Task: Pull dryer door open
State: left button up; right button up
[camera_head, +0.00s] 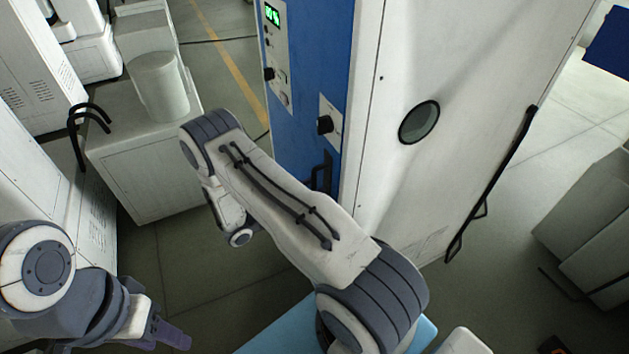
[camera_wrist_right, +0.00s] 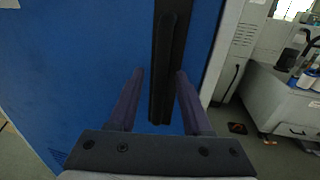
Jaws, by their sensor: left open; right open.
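The dryer is a tall cabinet with a white side (camera_head: 455,75) and a blue front (camera_head: 322,60). In the head view a black handle (camera_head: 322,172) shows low on the blue front, partly hidden by my right arm. In the right wrist view the blue door face (camera_wrist_right: 90,50) fills the left and middle, with the upright black handle (camera_wrist_right: 168,60) in front of it. My right gripper (camera_wrist_right: 159,72) is open, its purple fingers on either side of the handle's lower part; contact cannot be told. My left gripper (camera_head: 172,336) is open and empty at bottom left, away from the dryer.
The white side has a round port (camera_head: 419,122) and a long black bar (camera_head: 492,185). A grey cabinet (camera_head: 150,170) bearing a white cylinder (camera_head: 159,86) stands left of the dryer. Grey boxes (camera_head: 590,225) stand at right. Floor between the grey cabinet and dryer is clear.

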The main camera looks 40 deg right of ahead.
jog(key=shift+d, duration=0.6)
grip_shut()
dwell(1.1)
